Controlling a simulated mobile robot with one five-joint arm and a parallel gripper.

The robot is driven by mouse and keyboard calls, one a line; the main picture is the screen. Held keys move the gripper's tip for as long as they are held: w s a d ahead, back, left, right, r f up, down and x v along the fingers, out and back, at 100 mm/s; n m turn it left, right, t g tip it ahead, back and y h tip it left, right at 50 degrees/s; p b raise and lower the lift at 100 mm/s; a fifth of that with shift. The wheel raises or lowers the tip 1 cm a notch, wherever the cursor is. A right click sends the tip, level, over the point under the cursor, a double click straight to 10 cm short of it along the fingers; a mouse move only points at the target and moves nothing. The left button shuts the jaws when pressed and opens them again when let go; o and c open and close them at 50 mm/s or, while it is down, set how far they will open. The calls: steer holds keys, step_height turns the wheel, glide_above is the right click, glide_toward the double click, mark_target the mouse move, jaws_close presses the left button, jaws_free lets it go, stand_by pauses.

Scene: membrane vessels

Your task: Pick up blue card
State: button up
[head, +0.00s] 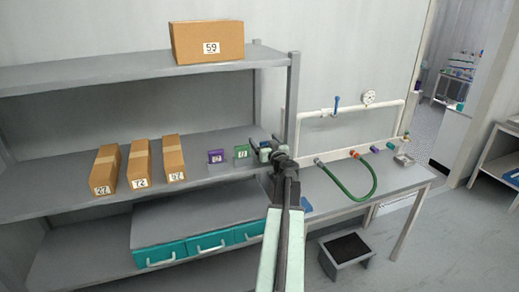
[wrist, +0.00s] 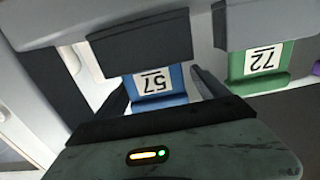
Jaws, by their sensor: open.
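The blue card (wrist: 172,97) stands in a holder and bears a white label reading 57, upside down in the wrist view. My gripper (wrist: 163,90) is open, with one dark finger on each side of the blue card. I cannot tell whether either finger touches it. In the head view my gripper (head: 268,150) is at the right end of the middle shelf, beside the post, and mostly hides the blue card.
A green card (wrist: 262,62) labelled 72 stands close beside the blue one; it also shows in the head view (head: 241,152). A purple card (head: 216,156) and several cardboard boxes (head: 139,163) stand further left on the shelf. A shelf post (head: 291,105) rises right of my gripper.

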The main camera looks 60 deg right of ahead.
steer(key=shift+s+r, duration=0.1)
steer(key=shift+s, duration=0.15)
steer(key=shift+w, duration=0.1)
steer(key=c, duration=1.4)
